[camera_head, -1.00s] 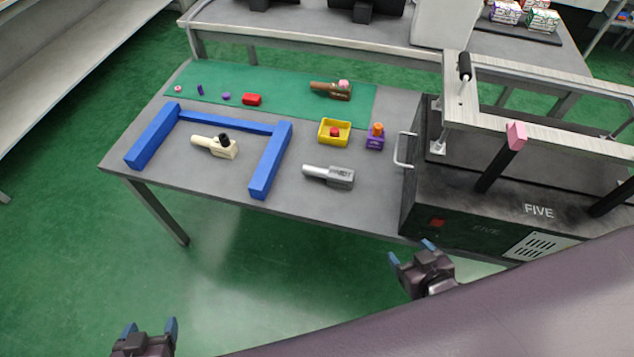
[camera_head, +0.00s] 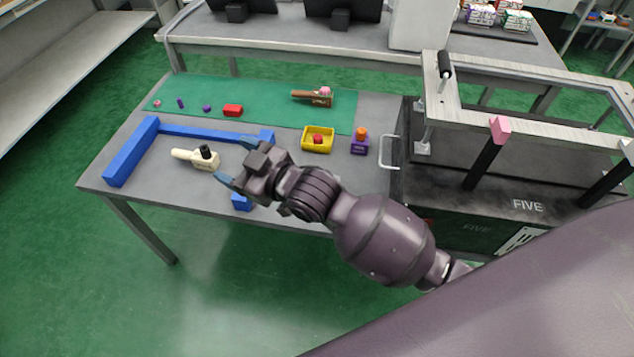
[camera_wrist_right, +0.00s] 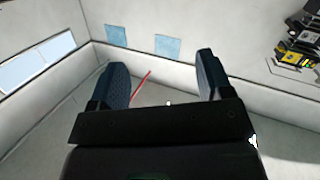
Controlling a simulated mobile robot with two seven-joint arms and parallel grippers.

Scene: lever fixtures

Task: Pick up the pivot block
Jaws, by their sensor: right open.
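Nothing here is labelled as the pivot block, and I cannot tell which piece it is. A purple block with an orange top (camera_head: 359,144) stands beside a yellow tray (camera_head: 304,138) holding a red piece (camera_head: 318,139). My right gripper (camera_head: 237,162) is open and empty, just right of the cream piece in the picture and seemingly above the table. My left gripper is out of view.
A green mat (camera_head: 270,100) holds small pieces, a red block (camera_head: 232,110) and a brown lever piece with a pink top (camera_head: 314,97). A black machine with a handle (camera_head: 389,152) stands at right. The wrist view shows walls and a floor beyond the empty fingers (camera_wrist_right: 162,65).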

